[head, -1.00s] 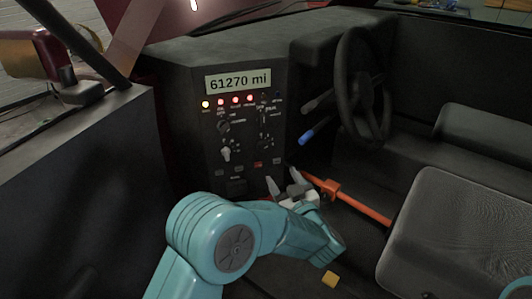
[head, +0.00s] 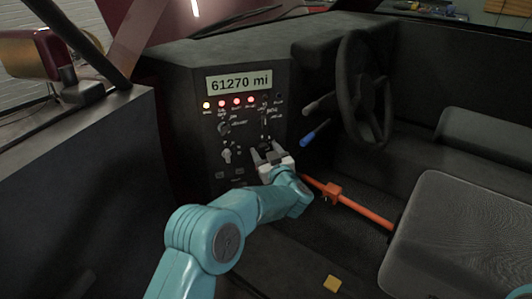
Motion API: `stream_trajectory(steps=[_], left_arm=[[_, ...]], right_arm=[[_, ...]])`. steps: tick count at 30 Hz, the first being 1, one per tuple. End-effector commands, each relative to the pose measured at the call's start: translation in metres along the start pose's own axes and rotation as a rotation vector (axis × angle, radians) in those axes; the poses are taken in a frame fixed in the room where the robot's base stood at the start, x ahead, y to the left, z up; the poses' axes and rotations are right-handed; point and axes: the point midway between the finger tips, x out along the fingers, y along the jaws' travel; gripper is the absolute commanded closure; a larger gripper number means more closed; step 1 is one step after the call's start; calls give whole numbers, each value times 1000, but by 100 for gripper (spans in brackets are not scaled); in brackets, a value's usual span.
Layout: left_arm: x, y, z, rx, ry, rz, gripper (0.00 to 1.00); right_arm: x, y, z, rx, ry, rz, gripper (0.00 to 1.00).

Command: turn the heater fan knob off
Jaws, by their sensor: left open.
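The dark dashboard panel (head: 192,140) carries several small knobs below the mileage display. An upper left knob (head: 224,128) is dark, and a lower left knob (head: 226,154) has a pale pointer. The labels are too small to read, so I cannot tell which is the heater fan knob. My left gripper (head: 267,152) is open, with its fingertips in front of the right side of the panel, over the lower right control. That control is mostly hidden by the fingers, and I cannot tell whether they touch it. My right gripper is out of view.
A steering wheel (head: 361,90) with a blue-tipped lever (head: 314,135) is right of the panel. An orange bar (head: 360,207) runs beside my left wrist toward the seat (head: 455,230). A yellow block (head: 332,284) lies on the floor. The door (head: 70,185) bounds the left.

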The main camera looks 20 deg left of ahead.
Motion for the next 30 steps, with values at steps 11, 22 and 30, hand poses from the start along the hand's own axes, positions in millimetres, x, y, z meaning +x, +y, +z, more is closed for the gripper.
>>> stream_trajectory(steps=[11,22,30], left_arm=[[0,0,0,-2,0,-1,95],[0,-1,2,-121,-5,-2,95],[0,-2,3,-351,-14,-3,95]], right_arm=[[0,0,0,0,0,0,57],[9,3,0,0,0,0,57],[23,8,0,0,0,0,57]])
